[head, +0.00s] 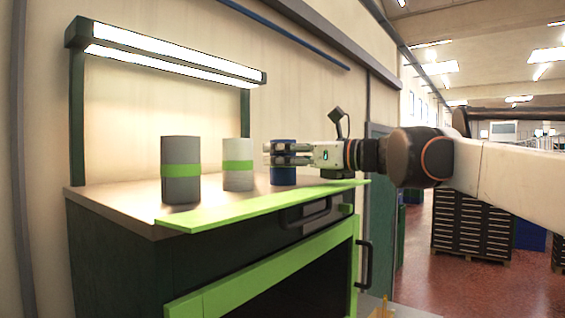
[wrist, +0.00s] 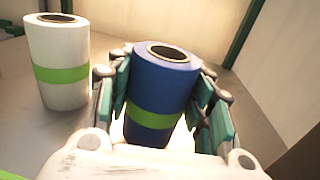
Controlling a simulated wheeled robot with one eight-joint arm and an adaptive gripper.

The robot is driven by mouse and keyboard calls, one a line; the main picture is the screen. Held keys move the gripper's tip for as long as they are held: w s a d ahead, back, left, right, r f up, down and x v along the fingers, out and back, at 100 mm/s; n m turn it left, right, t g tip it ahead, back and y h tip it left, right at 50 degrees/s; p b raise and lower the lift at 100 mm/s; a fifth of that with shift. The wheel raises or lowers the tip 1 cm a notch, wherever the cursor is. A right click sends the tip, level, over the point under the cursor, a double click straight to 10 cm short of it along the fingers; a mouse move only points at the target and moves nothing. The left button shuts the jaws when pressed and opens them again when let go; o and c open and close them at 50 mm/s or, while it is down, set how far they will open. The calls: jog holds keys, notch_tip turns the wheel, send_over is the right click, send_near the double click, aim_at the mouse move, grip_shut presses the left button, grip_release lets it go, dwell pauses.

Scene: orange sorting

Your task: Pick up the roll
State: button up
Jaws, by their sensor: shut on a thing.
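The blue roll (wrist: 160,84) has a green band round its lower part and an open core at the top. It stands upright on the workbench top (head: 120,196), at the right of a row of rolls; in the head view the blue roll (head: 283,177) is partly covered by my fingers. My gripper (wrist: 165,95) is shut on the blue roll, with a teal-padded finger on each side. In the head view my gripper (head: 285,153) reaches in level from the right, round the roll's upper part. I cannot tell whether the roll's base touches the bench.
A white roll with a green band (head: 238,166) stands close to the left of the blue one. A grey roll with a green band (head: 181,170) stands further left. A green strip (head: 250,207) edges the bench front. A lamp bar (head: 165,55) hangs above the back.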

jog(key=shift+w+a+r, duration=0.1)
jog(key=shift+r, duration=0.3)
notch_tip(320, 180, up, 19)
dwell(0.4)
